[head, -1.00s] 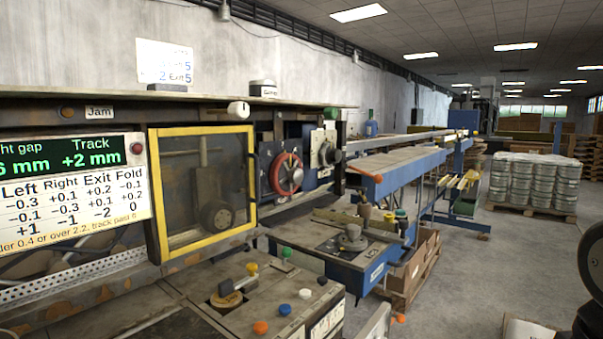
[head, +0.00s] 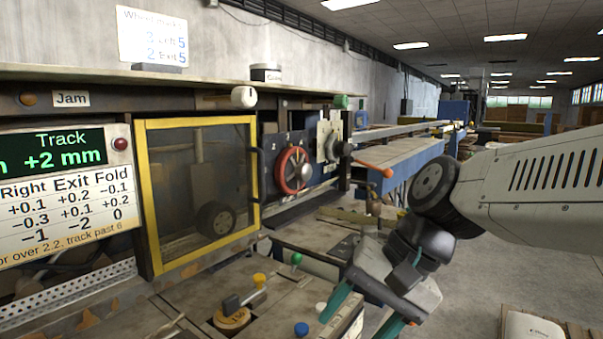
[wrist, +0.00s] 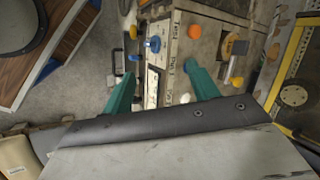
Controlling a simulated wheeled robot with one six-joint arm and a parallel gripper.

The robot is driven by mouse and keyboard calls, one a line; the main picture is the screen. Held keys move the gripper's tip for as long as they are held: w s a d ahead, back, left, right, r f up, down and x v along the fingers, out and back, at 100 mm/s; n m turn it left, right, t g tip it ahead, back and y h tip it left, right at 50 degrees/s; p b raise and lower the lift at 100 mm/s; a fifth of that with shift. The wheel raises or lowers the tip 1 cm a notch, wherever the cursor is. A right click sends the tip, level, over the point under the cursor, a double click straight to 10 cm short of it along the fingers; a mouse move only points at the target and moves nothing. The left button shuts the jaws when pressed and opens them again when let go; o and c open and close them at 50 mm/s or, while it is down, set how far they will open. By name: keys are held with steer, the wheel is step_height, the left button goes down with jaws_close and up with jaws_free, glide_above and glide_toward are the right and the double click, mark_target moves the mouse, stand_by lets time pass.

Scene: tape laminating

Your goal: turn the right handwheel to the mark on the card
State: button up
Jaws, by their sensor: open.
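A red handwheel (head: 293,170) stands on a dark panel right of the yellow-framed door; a grey handwheel (head: 331,146) is on a pale plate to its right. I cannot tell which is the right one. The white card (head: 152,38) on the wall has blue writing: "Wheel marks", a line with "3", "Left", "5", and "2 Exit 5"; parts are hard to read. My gripper (head: 362,315) has teal fingers apart and empty, below and right of both wheels, touching neither. In the wrist view my gripper (wrist: 160,88) is open above the console.
The console (head: 230,290) carries a yellow knob (head: 259,280), a green knob (head: 297,259) and a blue knob (head: 301,328). An orange-tipped lever (head: 374,168) juts out right of the wheels. A display board (head: 65,190) reads Track +2 mm.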

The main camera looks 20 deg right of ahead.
steer(key=w+a+r+m+t+y, duration=0.25)
steer(key=w+r+m+y, duration=0.2)
steer(key=w+m, duration=0.4)
steer(key=m+t, duration=1)
steer(key=m, duration=0.2)
glide_toward(308, 172)
steer(key=x, duration=0.8)
steer(key=shift+w+a, duration=0.25)
steer(key=shift+w, duration=0.05)
steer(key=shift+w+a, duration=0.25)
steer(key=shift+w, duration=0.1)
steer(key=c, duration=1)
